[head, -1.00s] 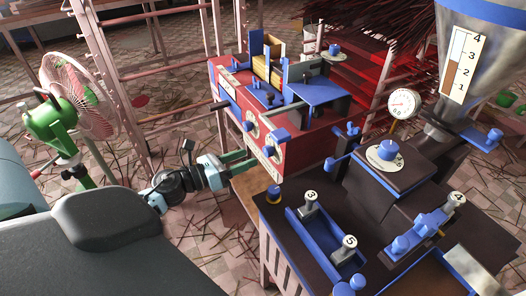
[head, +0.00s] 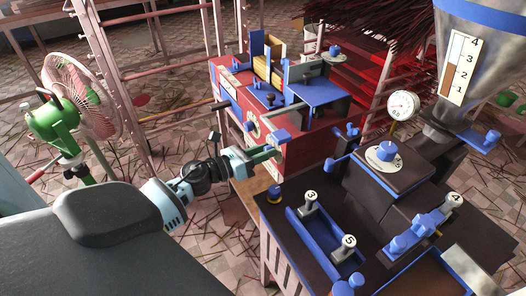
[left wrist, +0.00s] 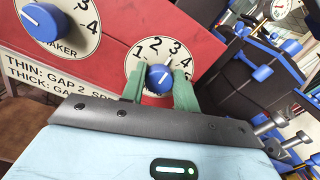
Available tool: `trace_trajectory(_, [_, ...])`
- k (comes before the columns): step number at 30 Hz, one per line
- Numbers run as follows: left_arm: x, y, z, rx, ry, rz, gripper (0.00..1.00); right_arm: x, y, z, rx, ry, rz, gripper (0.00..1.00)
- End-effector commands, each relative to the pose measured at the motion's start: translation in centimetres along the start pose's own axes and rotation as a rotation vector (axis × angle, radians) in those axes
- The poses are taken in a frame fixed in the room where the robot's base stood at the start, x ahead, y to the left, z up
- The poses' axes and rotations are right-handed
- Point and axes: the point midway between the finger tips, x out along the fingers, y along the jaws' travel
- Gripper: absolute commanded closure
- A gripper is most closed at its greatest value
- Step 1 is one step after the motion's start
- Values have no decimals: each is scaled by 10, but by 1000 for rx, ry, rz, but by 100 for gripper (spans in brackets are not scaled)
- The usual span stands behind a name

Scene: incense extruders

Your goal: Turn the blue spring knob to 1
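In the head view my left gripper (head: 265,152) is at the red machine's front face. My right gripper is not in view.
A second blue knob (left wrist: 42,20), on a dial labelled partly "MAKER", is at upper left. The red machine (head: 305,150) stands beside a dark table (head: 290,235) with blue fixtures and numbered pegs. A green fan (head: 60,120) stands at left.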

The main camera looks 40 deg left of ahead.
Motion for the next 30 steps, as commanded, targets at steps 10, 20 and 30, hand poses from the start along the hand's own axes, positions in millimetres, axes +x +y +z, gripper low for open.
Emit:
trace_trajectory(10, [0,0,0,-7,0,0,93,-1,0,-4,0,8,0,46])
trace_trajectory(20, [0,0,2,-140,-1,0,93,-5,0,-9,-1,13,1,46])
trace_trajectory(30, [0,2,2,-442,-1,0,93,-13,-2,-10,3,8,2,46])
